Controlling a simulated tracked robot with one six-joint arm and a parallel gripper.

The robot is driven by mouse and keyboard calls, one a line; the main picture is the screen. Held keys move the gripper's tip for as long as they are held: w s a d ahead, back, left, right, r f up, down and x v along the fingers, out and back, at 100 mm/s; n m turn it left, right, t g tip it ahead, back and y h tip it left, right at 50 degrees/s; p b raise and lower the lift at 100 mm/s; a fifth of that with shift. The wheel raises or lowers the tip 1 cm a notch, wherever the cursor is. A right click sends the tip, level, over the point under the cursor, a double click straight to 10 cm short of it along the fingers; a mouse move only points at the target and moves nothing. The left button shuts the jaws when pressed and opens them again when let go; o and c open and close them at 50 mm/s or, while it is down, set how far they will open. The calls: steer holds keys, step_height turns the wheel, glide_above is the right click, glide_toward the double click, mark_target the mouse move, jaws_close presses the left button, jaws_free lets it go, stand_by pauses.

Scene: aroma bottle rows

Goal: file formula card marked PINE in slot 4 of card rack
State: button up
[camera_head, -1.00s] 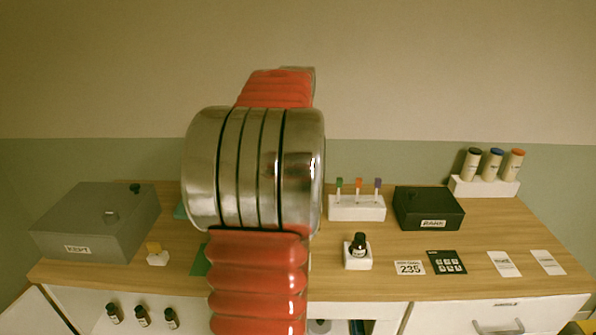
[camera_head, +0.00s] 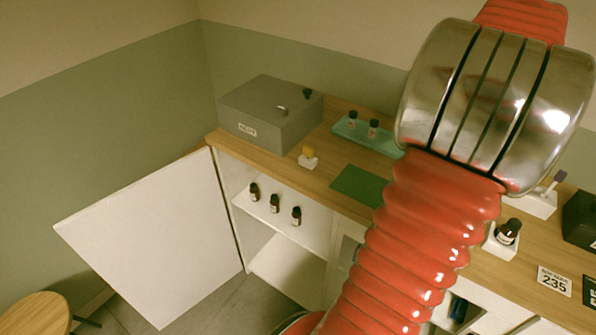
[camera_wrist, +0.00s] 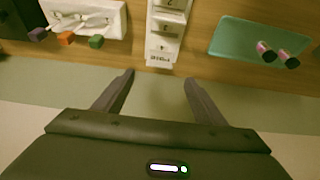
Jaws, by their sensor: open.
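A white rack with a row of slots and small marks (camera_wrist: 166,28), which looks like the card rack, is at the top middle of the wrist view. Its slot numbers are too blurred to read. My gripper (camera_wrist: 159,77) is open and empty, its fingertips apart and pointing towards the rack's near end. My arm hides this area in the head view. No card marked PINE can be made out in the current frames.
A teal tray (camera_wrist: 228,40) with two bottles lies beside the rack. A white holder with coloured sticks (camera_wrist: 88,14) is on its other side. A grey box (camera_head: 270,112), green mat (camera_head: 358,186) and open cabinet door (camera_head: 150,235) are at left.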

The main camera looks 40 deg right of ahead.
steer(key=w+a+r+n+t, duration=0.1)
steer(key=w+a+n, duration=0.3)
steer(key=w+a, duration=0.9)
steer(key=w+a+r+n+t, duration=0.1)
steer(key=w+a+n+t, duration=0.15)
steer(key=w+a, duration=1.05)
steer(key=s+a+f+n+y, duration=0.1)
steer(key=s+a+f+n, duration=0.1)
steer(key=a, duration=0.9)
steer(key=s+a+f+n+y, duration=0.1)
steer(key=s+a+f+n, duration=0.2)
steer(key=a, duration=0.9)
steer(key=s+a+f+n+t+y, duration=0.1)
steer(key=s+a+n, duration=0.3)
steer(key=a, duration=0.8)
steer(key=shift+s+f+y, duration=0.3)
steer(key=shift+f+y, duration=0.3)
steer(key=shift+f, duration=0.3)
steer(key=shift+c, duration=0.5)
